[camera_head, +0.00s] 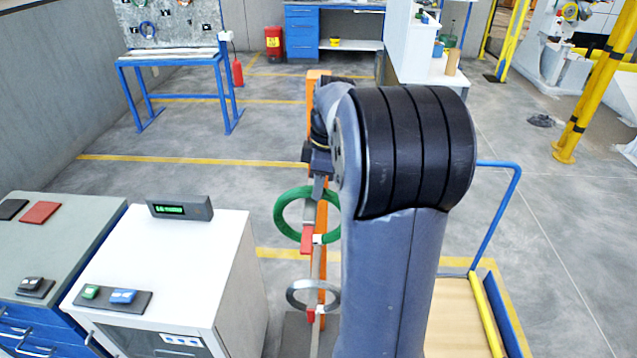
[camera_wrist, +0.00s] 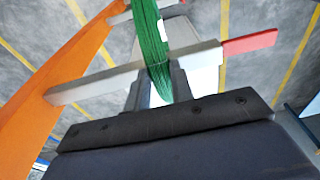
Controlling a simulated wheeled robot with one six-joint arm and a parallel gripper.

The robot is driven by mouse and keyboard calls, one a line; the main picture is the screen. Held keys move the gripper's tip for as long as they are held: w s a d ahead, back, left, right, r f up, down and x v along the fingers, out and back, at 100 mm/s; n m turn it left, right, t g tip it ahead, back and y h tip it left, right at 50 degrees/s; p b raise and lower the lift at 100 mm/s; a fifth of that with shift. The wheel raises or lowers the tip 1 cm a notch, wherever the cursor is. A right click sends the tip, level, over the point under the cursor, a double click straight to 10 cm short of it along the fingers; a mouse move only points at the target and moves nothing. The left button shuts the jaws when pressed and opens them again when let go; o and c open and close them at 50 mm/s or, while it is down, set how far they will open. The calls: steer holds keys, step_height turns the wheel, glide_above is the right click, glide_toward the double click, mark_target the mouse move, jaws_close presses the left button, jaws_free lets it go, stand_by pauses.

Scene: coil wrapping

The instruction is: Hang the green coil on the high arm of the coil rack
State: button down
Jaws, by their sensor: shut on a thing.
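The green coil (camera_head: 281,215) hangs upright below my gripper (camera_head: 318,186) in the head view. My gripper is shut on its upper rim, and in the wrist view the coil (camera_wrist: 149,30) shows edge-on between the fingers (camera_wrist: 153,90). A pale rack arm with a red tip (camera_head: 307,241) crosses the ring's opening in the head view. In the wrist view this arm (camera_wrist: 95,85) shows on both sides of the coil, with its red tip (camera_wrist: 250,43) beyond it to the right. The coil appears to be around the arm; whether it rests on it I cannot tell.
The rack's orange post (camera_head: 313,100) stands behind the coil. A grey coil (camera_head: 293,299) hangs on a lower rack arm. A white cabinet (camera_head: 215,265) stands at left, and a cart with a blue handle (camera_head: 497,215) at right. My arm hides part of the rack.

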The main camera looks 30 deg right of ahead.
steer(key=c, duration=1.1)
jaws_free()
steer(key=shift+c, duration=0.2)
step_height(320, 180, up, 11)
steer(key=d, duration=0.1)
steer(key=shift+s+f+b, duration=0.15)
steer(key=shift+s+b, duration=0.25)
steer(key=shift+s, duration=0.05)
steer(key=shift+d, duration=0.1)
steer(key=f, duration=0.3)
steer(key=a+f, duration=0.1)
steer(key=f, duration=0.3)
steer(key=f+p, duration=0.1)
steer(key=f, duration=0.3)
steer(key=shift+w+a, duration=0.15)
steer(key=shift+w, duration=0.25)
steer(key=shift+r+p, duration=0.4)
steer(key=shift+r, duration=0.55)
steer(key=shift+s+a+r, duration=0.2)
steer(key=shift+s+r, duration=0.1)
steer(key=shift+r, duration=0.3)
